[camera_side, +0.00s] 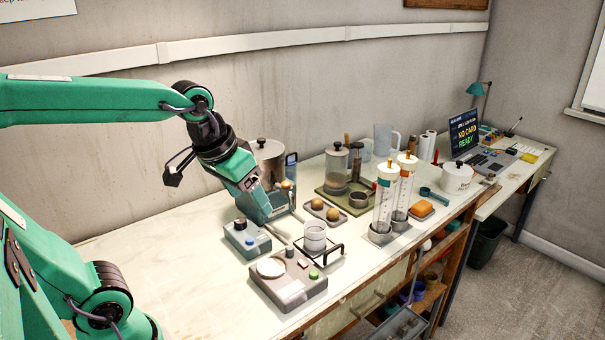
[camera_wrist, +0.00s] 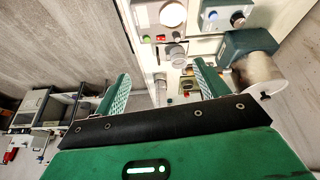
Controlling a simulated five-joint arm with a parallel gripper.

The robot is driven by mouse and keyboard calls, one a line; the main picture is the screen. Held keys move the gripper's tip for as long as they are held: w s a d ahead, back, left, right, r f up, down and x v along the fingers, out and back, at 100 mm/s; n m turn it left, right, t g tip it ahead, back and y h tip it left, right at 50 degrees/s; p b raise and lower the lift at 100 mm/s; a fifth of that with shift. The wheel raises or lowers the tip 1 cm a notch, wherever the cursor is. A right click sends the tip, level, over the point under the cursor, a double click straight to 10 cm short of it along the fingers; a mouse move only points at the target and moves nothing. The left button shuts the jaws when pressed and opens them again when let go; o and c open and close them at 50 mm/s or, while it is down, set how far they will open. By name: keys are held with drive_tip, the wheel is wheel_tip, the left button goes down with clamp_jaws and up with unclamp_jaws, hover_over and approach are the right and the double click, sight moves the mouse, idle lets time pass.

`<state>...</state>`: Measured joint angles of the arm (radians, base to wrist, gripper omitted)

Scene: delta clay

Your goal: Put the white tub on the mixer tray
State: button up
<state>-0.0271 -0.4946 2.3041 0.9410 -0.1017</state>
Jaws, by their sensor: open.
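A small white tub (camera_side: 315,236), like an open cup, stands upright by a black wire frame (camera_side: 333,252) on the bench. It shows beyond the fingertips in the wrist view (camera_wrist: 177,53). A grey unit (camera_side: 298,285) with a round white plate (camera_side: 270,268) and coloured buttons lies just in front of the tub; the plate also shows in the wrist view (camera_wrist: 173,14). I cannot tell for certain which part is the mixer tray. My gripper (camera_side: 250,183) is open and empty, above and left of the tub, tilted downward. Its fingers (camera_wrist: 160,75) are well apart.
A teal machine (camera_side: 266,207) and grey canister (camera_side: 268,158) stand behind the tub. Two tall clear cylinders (camera_side: 385,200) and a lidded white pot (camera_side: 457,177) stand to the right. A small box with a blue button (camera_side: 245,240) sits left. The left bench is clear.

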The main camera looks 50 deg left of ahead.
drive_tip(key=shift+m+t, duration=0.6)
drive_tip(key=shift+m, duration=0.1)
drive_tip(key=s, duration=0.1)
drive_tip(key=s+f, duration=0.1)
drive_tip(key=s, duration=0.3)
drive_tip(key=shift+s+d+f, duration=0.2)
drive_tip(key=shift+d+f, duration=0.1)
drive_tip(key=shift+d, duration=0.1)
drive_tip(key=shift+w, duration=0.1)
drive_tip(key=shift+c, duration=0.2)
